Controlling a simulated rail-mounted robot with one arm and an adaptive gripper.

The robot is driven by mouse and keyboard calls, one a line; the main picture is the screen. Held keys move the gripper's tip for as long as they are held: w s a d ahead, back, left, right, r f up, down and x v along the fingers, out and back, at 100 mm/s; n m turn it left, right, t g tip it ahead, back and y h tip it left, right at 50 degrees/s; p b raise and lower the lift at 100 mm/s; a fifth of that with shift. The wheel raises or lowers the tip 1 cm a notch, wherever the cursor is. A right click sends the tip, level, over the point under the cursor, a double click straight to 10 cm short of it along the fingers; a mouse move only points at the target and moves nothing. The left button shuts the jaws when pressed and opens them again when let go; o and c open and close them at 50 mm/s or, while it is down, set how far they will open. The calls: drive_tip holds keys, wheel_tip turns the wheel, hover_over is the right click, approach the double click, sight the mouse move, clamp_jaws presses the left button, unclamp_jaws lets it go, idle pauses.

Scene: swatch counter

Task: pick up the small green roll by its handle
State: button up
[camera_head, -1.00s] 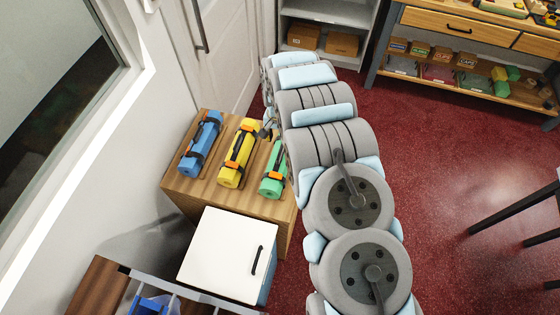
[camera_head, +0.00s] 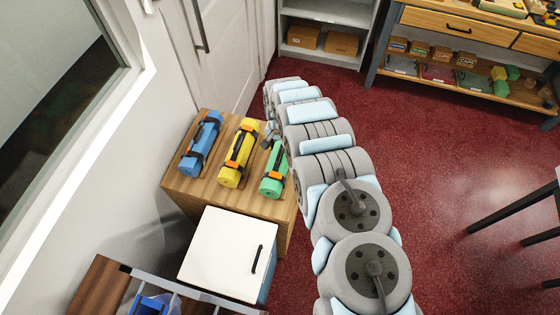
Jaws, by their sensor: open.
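The small green roll (camera_head: 274,176) lies at the right end of the wooden counter, with dark straps and an orange piece around it. A dark handle runs along its top. My gripper (camera_head: 268,138) shows only in part, as a small dark shape by the far end of the green roll, close to the yellow roll's right side. It is open and does not visibly hold anything. My arm covers part of the view just right of the green roll. Whether the fingers touch the handle cannot be told.
A yellow roll (camera_head: 239,153) and a blue roll (camera_head: 201,143) lie to the left on the wooden counter (camera_head: 208,197). A white cabinet (camera_head: 226,252) stands in front of it. A wall and window are at left. Red floor (camera_head: 450,150) is open at right.

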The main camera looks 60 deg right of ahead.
sight(280, 151)
drive_tip(key=shift+d+f, duration=0.15)
drive_tip(key=shift+f, duration=1.6)
clamp_jaws()
